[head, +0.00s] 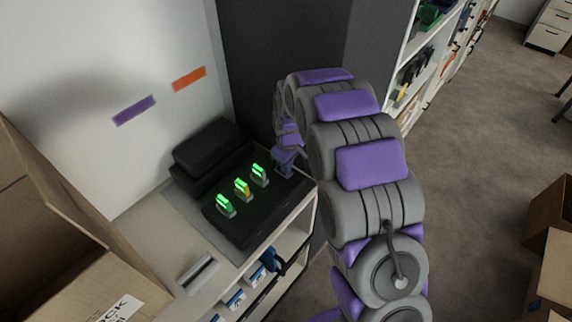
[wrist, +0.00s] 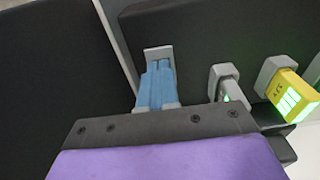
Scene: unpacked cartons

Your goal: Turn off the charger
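The charger (head: 232,222) is a black slab on the counter with a raised black back part (head: 208,147). My gripper (head: 285,158) is at the charger's far right end, small and partly hidden. In the wrist view, its purple jaw with a dark plate is in front of a blue ribbed piece (wrist: 155,85) set at a grey bracket. The yellow piece (wrist: 288,95) glows to the right. The jaw hides the blue piece's lower end; whether it grips it is unclear.
An open cardboard box (head: 65,250) stands at the left. A grey-white object (head: 198,274) lies on the counter in front of the charger. Blue and white items (head: 256,273) fill the shelf below. A dark cabinet (head: 292,50) stands behind. Open carpet (head: 480,150) lies to the right.

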